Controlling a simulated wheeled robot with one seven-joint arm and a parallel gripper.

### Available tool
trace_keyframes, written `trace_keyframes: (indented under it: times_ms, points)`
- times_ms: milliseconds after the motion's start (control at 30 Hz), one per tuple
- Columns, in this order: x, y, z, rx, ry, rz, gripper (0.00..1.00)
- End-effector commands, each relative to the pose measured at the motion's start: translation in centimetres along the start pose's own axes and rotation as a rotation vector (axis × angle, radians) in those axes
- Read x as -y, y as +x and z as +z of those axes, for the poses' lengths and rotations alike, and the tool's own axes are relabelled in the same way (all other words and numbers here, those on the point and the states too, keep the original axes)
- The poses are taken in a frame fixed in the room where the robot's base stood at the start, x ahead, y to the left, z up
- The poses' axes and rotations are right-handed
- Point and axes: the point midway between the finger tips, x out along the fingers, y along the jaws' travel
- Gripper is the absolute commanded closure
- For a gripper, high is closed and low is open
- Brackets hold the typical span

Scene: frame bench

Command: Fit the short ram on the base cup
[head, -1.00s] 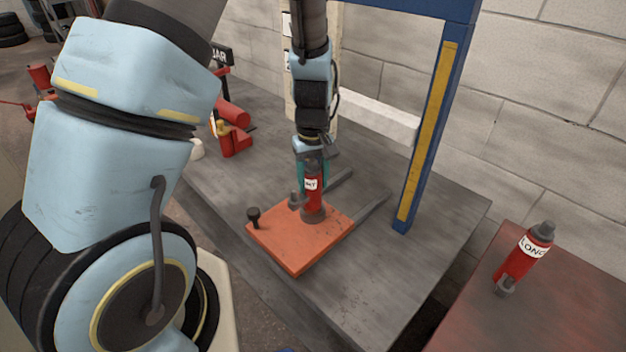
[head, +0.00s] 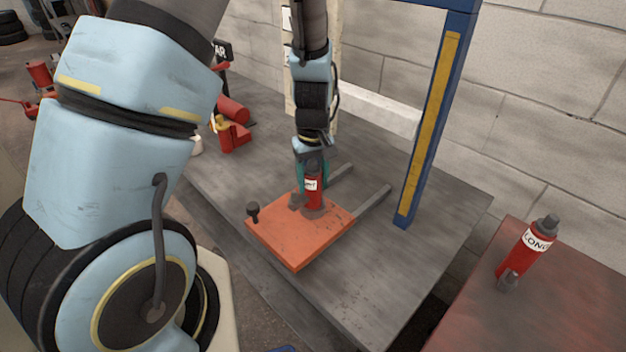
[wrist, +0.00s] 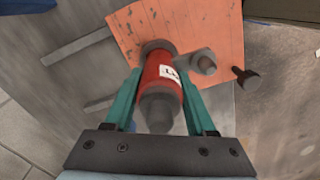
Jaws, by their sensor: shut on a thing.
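The short ram (head: 314,191) is a red cylinder with a white label and grey ends. It stands about upright over the orange plate (head: 290,245), with its lower end at the grey base cup (head: 314,212). I cannot tell whether it is fully seated in the cup. My gripper (head: 309,172) is shut on the ram from above. In the wrist view the ram (wrist: 160,85) lies between the teal fingers (wrist: 158,103), and its far end meets the plate (wrist: 205,22) area. The fingers and the ram hide much of the cup.
A red ram marked LONG (head: 524,252) stands on the red table (head: 570,310) at right. A blue post (head: 430,130) with a yellow strip rises behind the plate. Red tools (head: 232,125) lie on the grey bench (head: 370,290).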

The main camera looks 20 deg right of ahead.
Motion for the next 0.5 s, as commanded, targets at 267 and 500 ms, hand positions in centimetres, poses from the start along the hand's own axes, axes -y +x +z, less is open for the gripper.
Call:
trace_keyframes:
  times_ms: [267, 500]
  points:
    - [-0.06, 0.55, -0.07, -0.002, 0.0, 0.002, 1.0]
    - [-0.07, 1.02, -0.07, -0.002, 0.0, 0.002, 1.0]
